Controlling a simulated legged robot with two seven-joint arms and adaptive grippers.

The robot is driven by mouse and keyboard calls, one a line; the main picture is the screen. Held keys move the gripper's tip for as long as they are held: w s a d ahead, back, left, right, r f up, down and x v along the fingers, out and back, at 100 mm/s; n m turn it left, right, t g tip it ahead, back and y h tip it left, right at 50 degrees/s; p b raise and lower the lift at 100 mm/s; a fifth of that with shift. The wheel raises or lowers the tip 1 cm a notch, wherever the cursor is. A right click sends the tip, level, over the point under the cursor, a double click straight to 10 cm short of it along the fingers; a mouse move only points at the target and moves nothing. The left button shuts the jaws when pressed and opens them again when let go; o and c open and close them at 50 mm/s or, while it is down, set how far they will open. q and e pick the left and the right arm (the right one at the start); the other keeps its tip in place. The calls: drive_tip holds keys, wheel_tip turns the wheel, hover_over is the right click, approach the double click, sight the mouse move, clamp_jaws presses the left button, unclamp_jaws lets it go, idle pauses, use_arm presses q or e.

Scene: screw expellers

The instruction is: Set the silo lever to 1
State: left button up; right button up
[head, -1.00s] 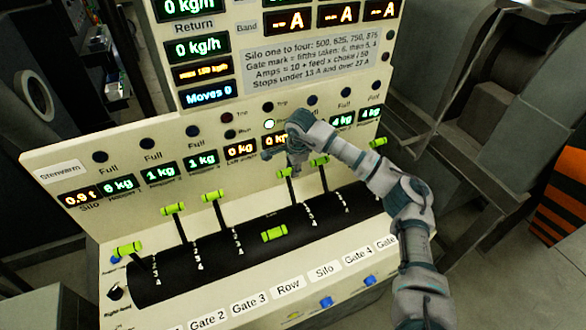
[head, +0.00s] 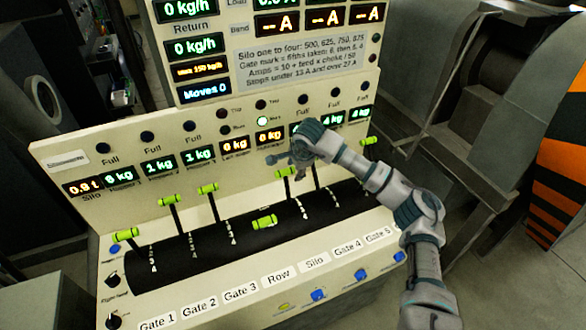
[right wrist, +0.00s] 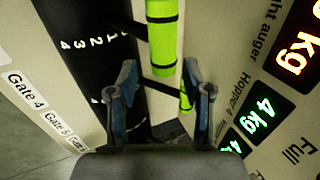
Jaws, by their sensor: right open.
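The silo lever has a bright green handle (head: 286,172) on a dark stem, tilted towards the panel at the back of its numbered slot. Its label, Silo (head: 314,261), is on the front ledge. My right gripper (head: 278,159) is open and hangs just above and behind this handle, without clear contact in the head view. In the right wrist view my open fingers (right wrist: 167,85) point towards two green handles, a large one (right wrist: 162,38) ahead and a smaller one (right wrist: 185,94) between the fingers. I cannot tell which levers these are. My left gripper is out of view.
Green-handled levers for Gate 1 (head: 125,235), Gate 2 (head: 169,199) and Gate 3 (head: 208,188) stand to the left. The row handle (head: 264,222) lies low on the black drum. Another handle (head: 369,141) is at the right. The upright panel rises close behind the gripper.

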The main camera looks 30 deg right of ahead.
drive_tip(key=shift+w+d+f, duration=0.1)
drive_tip(key=v, duration=1.1)
drive_tip(key=shift+d+r, duration=0.3)
drive_tip(key=shift+r, duration=0.05)
drive_tip(key=shift+a, duration=0.25)
